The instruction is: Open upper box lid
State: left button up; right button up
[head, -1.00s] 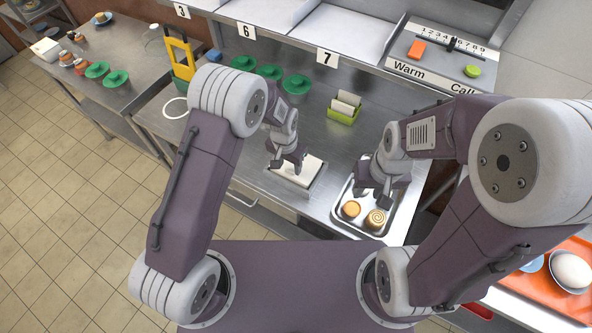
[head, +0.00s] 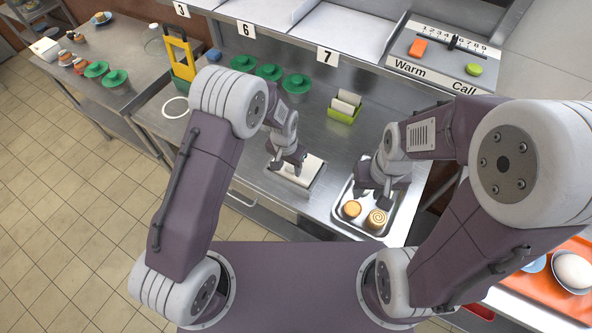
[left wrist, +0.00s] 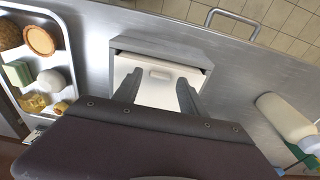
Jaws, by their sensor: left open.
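A metal box (head: 311,184) with a cream lid sits on the steel counter under my left arm. My right gripper (head: 374,199) looks open above the metal tray, apart from the box.
The metal tray (head: 338,208) holds round pastries (head: 376,218) to the box's right. A green holder (head: 343,114), green bowls (head: 297,84) and a yellow-framed stand (head: 181,60) are behind.

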pick_arm(q)
jog(key=shift+f+b, duration=0.35)
jog(key=shift+f, duration=0.2)
jog(key=shift+r, duration=0.2)
dwell(0.4)
jog(key=c, duration=0.5)
